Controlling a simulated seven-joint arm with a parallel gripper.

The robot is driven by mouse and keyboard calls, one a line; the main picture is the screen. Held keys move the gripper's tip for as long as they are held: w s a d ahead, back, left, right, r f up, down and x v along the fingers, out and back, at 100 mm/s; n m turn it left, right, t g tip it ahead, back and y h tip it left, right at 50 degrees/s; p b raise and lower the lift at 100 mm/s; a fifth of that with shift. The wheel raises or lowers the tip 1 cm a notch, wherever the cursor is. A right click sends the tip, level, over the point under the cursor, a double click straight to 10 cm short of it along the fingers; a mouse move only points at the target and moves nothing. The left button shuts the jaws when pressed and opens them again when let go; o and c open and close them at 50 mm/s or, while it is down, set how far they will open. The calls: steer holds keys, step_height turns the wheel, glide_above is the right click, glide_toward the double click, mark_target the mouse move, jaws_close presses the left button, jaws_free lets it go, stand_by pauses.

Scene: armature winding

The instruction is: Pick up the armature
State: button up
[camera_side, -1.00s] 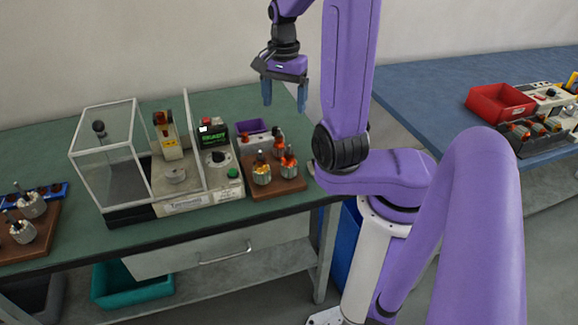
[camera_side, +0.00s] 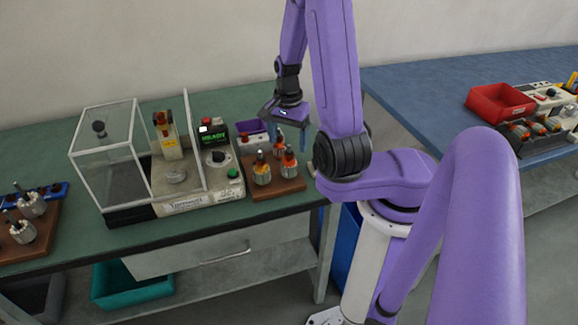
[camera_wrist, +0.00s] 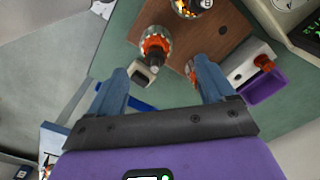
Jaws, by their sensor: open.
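Several armatures with orange windings stand on a brown wooden board (camera_side: 291,184) at the right of the green bench. One armature (camera_side: 289,161) stands at the board's right side, another (camera_side: 262,170) at the front left, and a third (camera_side: 279,144) behind them. My gripper (camera_side: 290,136) is above the back of the board, pointing down, open and empty. In the wrist view, an armature (camera_wrist: 156,44) is upright ahead of my blue fingers (camera_wrist: 163,90), and another (camera_wrist: 190,8) is farther off at the top edge. A third, orange piece (camera_wrist: 191,71) is partly hidden by the right finger.
A winding machine (camera_side: 195,190) with a clear guard stands left of the board. A purple bin (camera_side: 250,128) is behind the board. More armatures (camera_side: 22,230) stand on a board at far left. A red bin (camera_side: 500,101) is on the blue table.

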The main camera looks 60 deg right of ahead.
mark_target(289, 152)
steer(key=shift+s+a+f, duration=0.15)
steer(key=shift+f, duration=0.95)
steer(key=shift+s+a+f, duration=0.1)
steer(key=shift+s+f, duration=0.05)
steer(key=shift+f, duration=1.65)
steer(key=c, duration=1.4)
steer(key=shift+r, duration=0.15)
steer(key=shift+w+d+r, duration=0.1)
steer(key=shift+r, duration=1.35)
steer(key=shift+s+a+r, duration=0.85)
steer(key=shift+s+r, duration=0.8)
steer(key=shift+s, duration=0.55)
steer(key=shift+s+a+r, duration=0.8)
steer(key=shift+s+r, duration=0.8)
steer(key=shift+s, duration=0.6)
steer(key=shift+s+a+r, duration=0.85)
steer(key=shift+s+r, duration=0.8)
steer(key=shift+s, duration=0.55)
